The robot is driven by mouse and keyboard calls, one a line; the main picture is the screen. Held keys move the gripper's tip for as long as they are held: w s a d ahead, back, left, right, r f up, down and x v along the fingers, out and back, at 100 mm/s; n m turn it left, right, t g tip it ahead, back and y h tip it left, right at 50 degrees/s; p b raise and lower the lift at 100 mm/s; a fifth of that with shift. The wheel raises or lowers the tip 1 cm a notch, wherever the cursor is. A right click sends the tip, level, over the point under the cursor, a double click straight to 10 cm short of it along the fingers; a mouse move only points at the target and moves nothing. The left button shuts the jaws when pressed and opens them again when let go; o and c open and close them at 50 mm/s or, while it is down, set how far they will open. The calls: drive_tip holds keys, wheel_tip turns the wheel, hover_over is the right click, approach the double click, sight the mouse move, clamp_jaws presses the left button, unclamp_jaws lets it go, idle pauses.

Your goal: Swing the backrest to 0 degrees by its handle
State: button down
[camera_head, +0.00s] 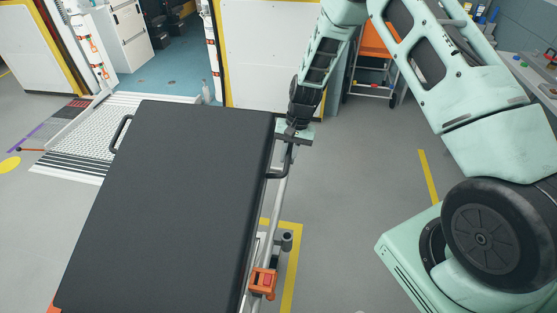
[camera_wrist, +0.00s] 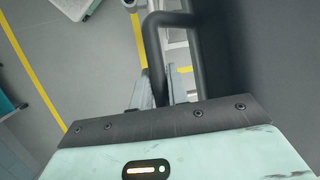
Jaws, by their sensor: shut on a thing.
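The backrest (camera_head: 175,195) is a wide dark grey padded panel in the left middle of the head view. Its exact angle is hard to tell there. A black looped handle (camera_head: 286,165) sticks out from its right edge near the far end. My gripper (camera_head: 291,140) is at this handle and shut on it. In the wrist view the handle (camera_wrist: 153,45) runs down between my two fingers (camera_wrist: 160,92), beside the dark backrest (camera_wrist: 265,55) at the right. The fingertips are partly hidden by the gripper body.
A second black handle (camera_head: 121,132) is on the backrest's left edge. A metal rail with an orange latch (camera_head: 263,281) runs along the right side. A ramp (camera_head: 115,125) leads to the open vehicle at the back left.

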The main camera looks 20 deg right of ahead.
drive_tip(key=w+d+f+g+y+b, duration=0.1)
drive_tip(key=f+b, duration=0.5)
drive_tip(key=f, duration=0.4)
drive_tip(key=w+d+f+g+y+b, duration=0.1)
drive_tip(key=w+f+g+b, duration=0.1)
drive_tip(key=f+b, duration=0.5)
drive_tip(key=shift+w+d+f+y+b, duration=0.3)
drive_tip(key=shift+d+f, duration=0.1)
drive_tip(key=shift+f, duration=1.3)
drive_tip(key=shift+f+g, duration=0.15)
drive_tip(key=shift+g, duration=0.15)
drive_tip(key=c, duration=1.4)
unclamp_jaws()
drive_tip(key=shift+o, duration=0.2)
drive_tip(key=b+v, duration=0.1)
drive_tip(key=v, duration=1.6)
drive_tip(key=shift+r, duration=0.25)
